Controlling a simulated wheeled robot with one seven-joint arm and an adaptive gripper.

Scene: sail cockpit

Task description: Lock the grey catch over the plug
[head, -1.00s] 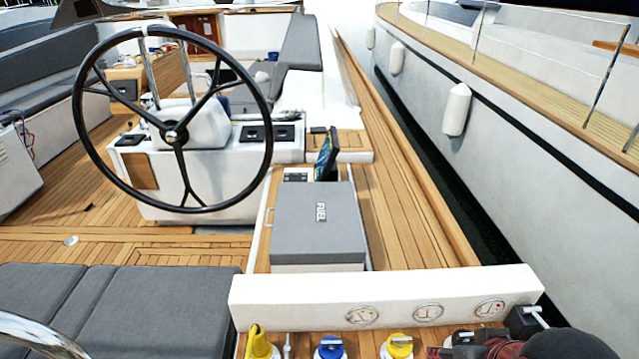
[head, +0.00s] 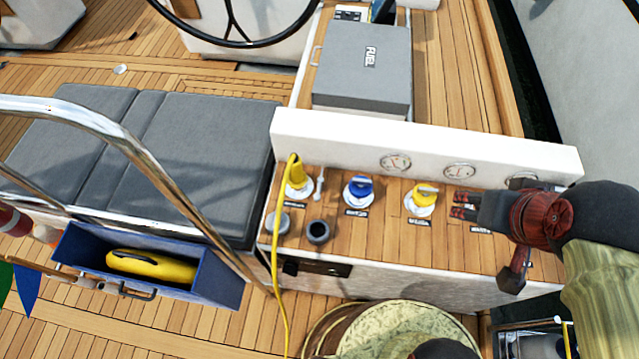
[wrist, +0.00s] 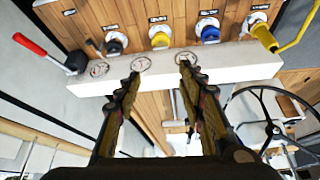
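The yellow plug (head: 297,173) sits in its round white socket at the left end of the wooden panel, with a yellow cable hanging from it. The light grey catch (head: 319,184) stands up just right of the plug, apart from it and not over it. In the wrist view the plug (wrist: 262,37) is at the upper right, with the catch (wrist: 244,29) beside it. My gripper (head: 466,205) is over the right part of the panel, well away from plug and catch. In the wrist view my gripper (wrist: 160,74) has its fingers apart with nothing between them.
A blue cap (head: 358,190) and a yellow cap (head: 421,199) stand between plug and gripper. A white ledge with gauges (head: 458,171) runs behind the panel. A dark cup (head: 318,232) is in front of the catch. A steel rail (head: 130,142) crosses the left side.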

